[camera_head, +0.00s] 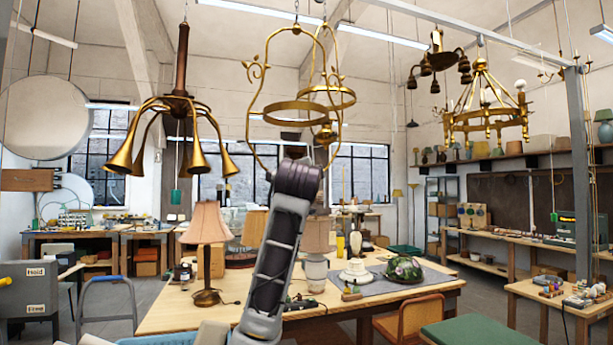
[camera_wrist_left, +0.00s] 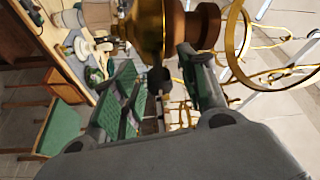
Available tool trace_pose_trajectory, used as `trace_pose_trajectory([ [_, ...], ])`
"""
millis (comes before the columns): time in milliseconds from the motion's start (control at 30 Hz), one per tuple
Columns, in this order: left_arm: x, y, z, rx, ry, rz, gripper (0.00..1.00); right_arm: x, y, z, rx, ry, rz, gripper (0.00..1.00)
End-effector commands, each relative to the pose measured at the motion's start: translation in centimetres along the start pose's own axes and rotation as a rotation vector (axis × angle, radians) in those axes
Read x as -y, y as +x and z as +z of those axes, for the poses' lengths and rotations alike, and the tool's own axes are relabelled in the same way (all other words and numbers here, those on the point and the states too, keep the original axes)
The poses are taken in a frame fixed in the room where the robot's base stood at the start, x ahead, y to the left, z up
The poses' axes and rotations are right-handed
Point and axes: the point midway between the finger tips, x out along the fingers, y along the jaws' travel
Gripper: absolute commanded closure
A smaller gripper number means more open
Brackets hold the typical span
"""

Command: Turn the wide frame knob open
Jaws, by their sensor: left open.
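The hanging brass frame (camera_head: 290,106) has a wide ring and curled side arms, and hangs at top centre in the head view. In the left wrist view a shiny brass body with a brown-copper end (camera_wrist_left: 205,27) lies across the top, just past my fingertips. A small dark round piece (camera_wrist_left: 158,80) shows between the fingers; I cannot tell which of these is the knob. My left gripper (camera_wrist_left: 156,68) is open, its green-padded fingers spread below the brass body. I cannot tell whether they touch it. In the head view my arm hides that gripper. My right gripper is out of view.
A brass horn chandelier (camera_head: 180,105) hangs left and a ring chandelier (camera_head: 487,115) hangs right. Below, a wooden table (camera_head: 180,313) holds a pink-shaded lamp (camera_head: 206,225), a white vase lamp and a floral glass shade (camera_head: 403,269). Brass rings (camera_wrist_left: 236,45) hang close right of my fingers.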

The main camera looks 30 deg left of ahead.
Motion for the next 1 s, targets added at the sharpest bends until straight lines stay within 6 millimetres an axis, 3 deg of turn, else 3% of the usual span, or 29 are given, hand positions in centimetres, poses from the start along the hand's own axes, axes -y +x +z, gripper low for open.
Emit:
trace_pose_trajectory([
  [267,0.0,-1.8,0.0,-0.001,0.001,-0.001,0.57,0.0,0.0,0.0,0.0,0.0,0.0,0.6],
  [1000,0.0,-10.7,0.0,0.0,0.001,-0.002,0.57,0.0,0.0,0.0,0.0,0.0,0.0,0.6],
])
